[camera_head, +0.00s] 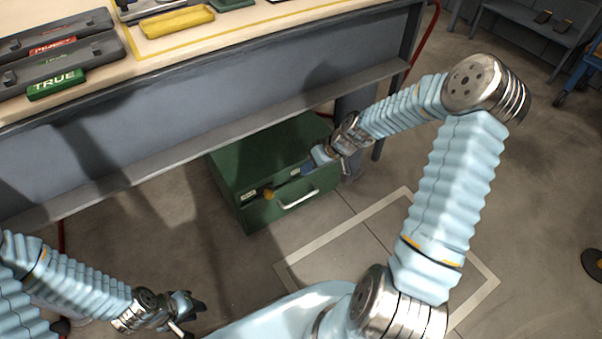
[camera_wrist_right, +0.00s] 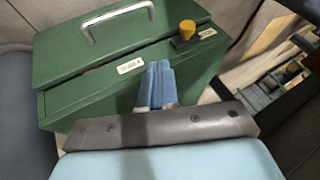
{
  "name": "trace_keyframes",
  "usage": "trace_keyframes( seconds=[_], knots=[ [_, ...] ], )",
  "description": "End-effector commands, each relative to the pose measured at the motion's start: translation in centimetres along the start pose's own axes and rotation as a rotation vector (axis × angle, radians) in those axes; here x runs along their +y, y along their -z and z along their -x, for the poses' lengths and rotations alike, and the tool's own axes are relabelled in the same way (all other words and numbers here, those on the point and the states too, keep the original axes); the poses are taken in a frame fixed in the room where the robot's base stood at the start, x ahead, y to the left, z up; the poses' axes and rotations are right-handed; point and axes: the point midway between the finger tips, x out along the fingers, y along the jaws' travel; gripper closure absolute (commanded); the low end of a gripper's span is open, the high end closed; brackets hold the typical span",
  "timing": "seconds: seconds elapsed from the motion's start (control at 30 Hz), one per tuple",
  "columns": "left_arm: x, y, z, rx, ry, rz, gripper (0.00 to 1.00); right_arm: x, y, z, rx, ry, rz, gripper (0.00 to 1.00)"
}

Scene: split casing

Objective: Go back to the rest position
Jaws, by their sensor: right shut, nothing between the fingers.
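My right gripper (camera_head: 318,158) reaches down beside the green metal cabinet (camera_head: 240,150) under the workbench. In the right wrist view its blue fingers (camera_wrist_right: 157,84) are together with nothing between them, in front of the cabinet's green surface (camera_wrist_right: 85,105). I cannot tell whether the fingertips touch it. My left gripper (camera_head: 188,310) hangs at the lower left of the head view, above the floor and apart from the cabinet. Its dark fingers are small and partly hidden, so their opening is unclear.
The cabinet has a pale handle (camera_head: 299,198) and a yellow knob (camera_head: 269,194). The workbench (camera_head: 215,103) overhangs behind it. On top lie a green TRUE block (camera_head: 57,84) and a yellow piece (camera_head: 178,21). Floor with a taped outline (camera_head: 312,240) is clear in front.

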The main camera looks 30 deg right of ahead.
Motion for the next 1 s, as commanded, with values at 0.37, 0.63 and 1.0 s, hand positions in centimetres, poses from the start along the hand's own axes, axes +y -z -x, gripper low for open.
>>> trace_keyframes(
  seconds=[0.37,0.63,1.0],
  knots=[
    [0.0,0.0,0.0,0.000,0.000,-0.001,0.75,0.0,0.0,0.6,0.000,0.000,0.000,1.00],
    [0.1,0.0,0.0,-0.001,0.000,-0.001,0.75,-0.1,-0.1,0.6,-0.001,0.000,-0.001,1.00],
    [1.5,-0.3,2.2,-0.011,-0.009,-0.009,0.75,-11.8,-11.3,-9.1,-0.205,-0.031,-0.213,1.00]
  ],
)
